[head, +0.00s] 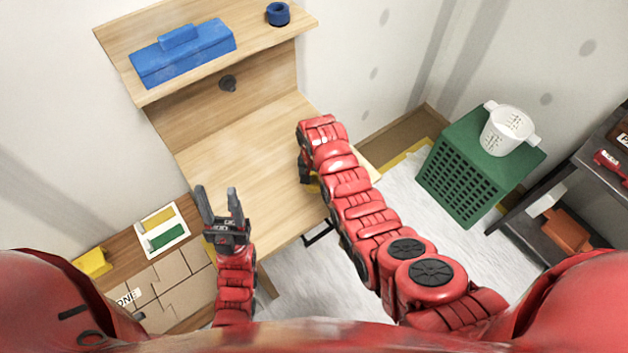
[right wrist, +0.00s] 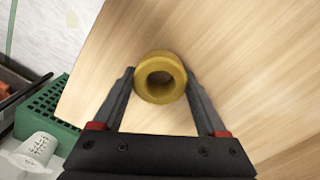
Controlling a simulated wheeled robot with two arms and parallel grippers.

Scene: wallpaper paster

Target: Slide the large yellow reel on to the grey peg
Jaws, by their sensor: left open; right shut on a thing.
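The yellow reel (right wrist: 160,59) is a thick ring with an open hole, held between the fingertips of my right gripper (right wrist: 160,80) over a wooden surface. In the head view my right arm (head: 345,185) hides most of that gripper and the reel. My left gripper (head: 217,194) is open and empty, above the bench's left front edge.
The bench top (head: 245,140) is clear. Low at left are a tray (head: 162,230) and a yellow block (head: 92,262).

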